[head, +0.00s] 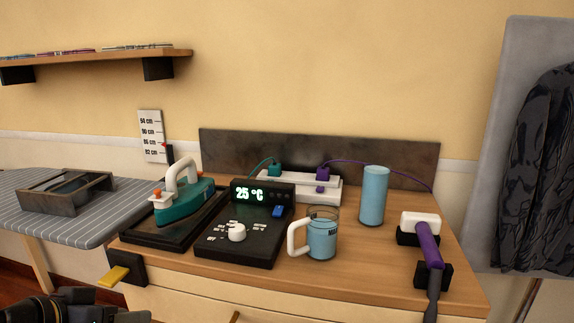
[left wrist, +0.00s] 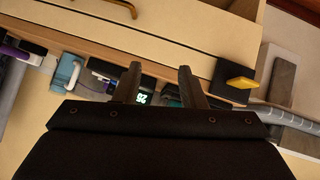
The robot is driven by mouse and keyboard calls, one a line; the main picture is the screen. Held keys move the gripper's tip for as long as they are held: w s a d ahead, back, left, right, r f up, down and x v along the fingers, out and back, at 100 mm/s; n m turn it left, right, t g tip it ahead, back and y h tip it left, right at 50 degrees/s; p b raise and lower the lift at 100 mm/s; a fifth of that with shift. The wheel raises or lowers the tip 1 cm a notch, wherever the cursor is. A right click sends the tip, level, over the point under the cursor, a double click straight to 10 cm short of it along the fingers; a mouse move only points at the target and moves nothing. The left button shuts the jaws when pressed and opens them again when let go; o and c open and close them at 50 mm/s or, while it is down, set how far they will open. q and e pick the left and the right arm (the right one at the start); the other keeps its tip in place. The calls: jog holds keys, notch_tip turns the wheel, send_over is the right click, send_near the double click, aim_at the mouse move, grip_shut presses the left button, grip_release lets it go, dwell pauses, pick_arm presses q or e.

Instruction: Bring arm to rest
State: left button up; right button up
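My left gripper (left wrist: 158,86) shows its two dark fingers apart in the left wrist view, with nothing between them. In the head view, dark parts of my left arm and gripper (head: 80,307) show at the bottom left corner, below the yellow lever and in front of the cabinet; the fingertips are hard to make out there. The left wrist view is turned, with the cabinet front (left wrist: 130,40) at the top. My right arm and gripper are not in view.
The cabinet top (head: 350,240) holds an iron (head: 185,205), a control panel (head: 245,240), a mug (head: 322,236), a blue cylinder (head: 374,196) and a purple-and-white steamer (head: 428,240). A yellow lever (head: 114,276) sticks out at the cabinet's left. An ironing board (head: 70,225) stands left.

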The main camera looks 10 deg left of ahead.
pick_arm(q)
jog(key=s+d+f+n+g, duration=0.1)
jog(key=s+d+f+g, duration=0.1)
jog(key=s+d+f, duration=0.4)
jog(key=s+d+f+n+g, duration=0.1)
jog(key=s+d+f+g, duration=0.15)
jog(key=f, duration=0.55)
notch_tip(320, 180, up, 24)
jog(key=p, duration=2.4)
jog(key=shift+w+d+m+h, duration=0.25)
jog(key=shift+w+m+h, duration=0.05)
jog(key=shift+w, duration=0.15)
